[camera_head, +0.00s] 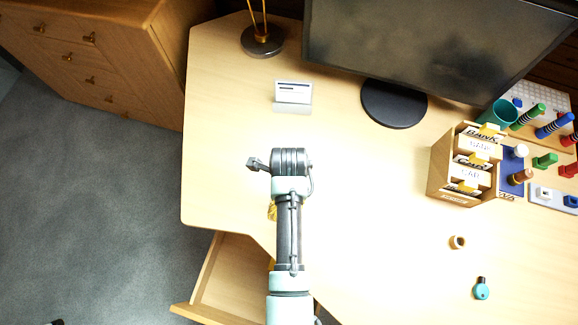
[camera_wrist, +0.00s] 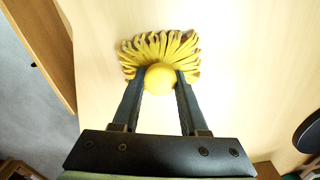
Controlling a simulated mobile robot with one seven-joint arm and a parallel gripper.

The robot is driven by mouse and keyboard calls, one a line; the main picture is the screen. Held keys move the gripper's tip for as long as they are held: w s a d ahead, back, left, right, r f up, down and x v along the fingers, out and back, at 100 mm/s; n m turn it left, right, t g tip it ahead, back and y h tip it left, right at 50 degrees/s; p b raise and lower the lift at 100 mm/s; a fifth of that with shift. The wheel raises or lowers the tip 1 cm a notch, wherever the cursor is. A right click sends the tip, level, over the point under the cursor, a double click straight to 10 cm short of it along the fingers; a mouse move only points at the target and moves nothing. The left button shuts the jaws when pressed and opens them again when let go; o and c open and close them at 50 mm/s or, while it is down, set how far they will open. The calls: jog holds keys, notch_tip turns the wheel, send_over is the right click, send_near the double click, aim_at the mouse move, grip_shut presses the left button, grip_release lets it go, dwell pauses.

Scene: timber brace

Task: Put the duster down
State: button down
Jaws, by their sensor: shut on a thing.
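The duster (camera_wrist: 160,48) shows in the wrist view with a fan of yellow strands and a round yellow knob (camera_wrist: 160,78). My gripper (camera_wrist: 160,84) is shut on the knob, one finger on each side. The strands spread out beyond the fingertips, over the pale wooden desk (camera_wrist: 225,80). I cannot tell whether they touch the desk. In the head view my arm hides most of the duster; a small yellow bit (camera_head: 272,211) shows beside the arm, over the desk near its front edge.
An open drawer (camera_head: 222,275) lies below the desk's front edge. A small white card stand (camera_head: 293,93), a lamp base (camera_head: 262,40) and a monitor stand (camera_head: 394,104) are at the back. A card file box (camera_head: 440,172) stands right. The desk's left part is clear.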

jog(key=shift+f, duration=0.1)
jog(key=shift+c, duration=2.2)
grip_release()
